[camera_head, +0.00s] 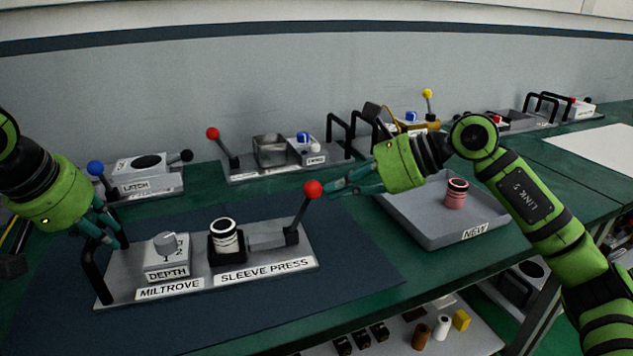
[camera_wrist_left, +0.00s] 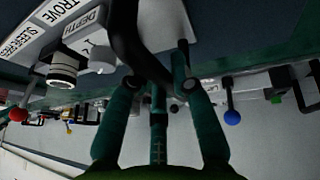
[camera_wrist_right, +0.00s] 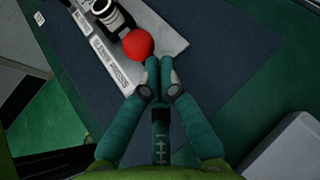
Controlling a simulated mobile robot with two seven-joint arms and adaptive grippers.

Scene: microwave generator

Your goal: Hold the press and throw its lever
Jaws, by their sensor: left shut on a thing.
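The sleeve press (camera_head: 205,285) is a grey plate labelled MILTROVE and SLEEVE PRESS on the dark mat. It carries a DEPTH dial block (camera_head: 167,258), a white-and-black sleeve in a black holder (camera_head: 226,240), and a lever with a red knob (camera_head: 313,189). The lever stands up, leaning right. My left gripper (camera_head: 115,238) is shut on the black handle (camera_wrist_left: 132,45) at the plate's left end. My right gripper (camera_head: 336,190) has its fingers together just right of the red knob, which shows just beyond the tips in the right wrist view (camera_wrist_right: 138,44). I cannot tell whether they touch it.
A grey tray (camera_head: 415,222) labelled NEW holds a pink-and-black sleeve (camera_head: 456,193), right of the press. Behind stand a LATCH device (camera_head: 140,182) with a blue knob and another red-knobbed lever device (camera_head: 270,165). The dark mat (camera_head: 350,265) is clear in front of the press.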

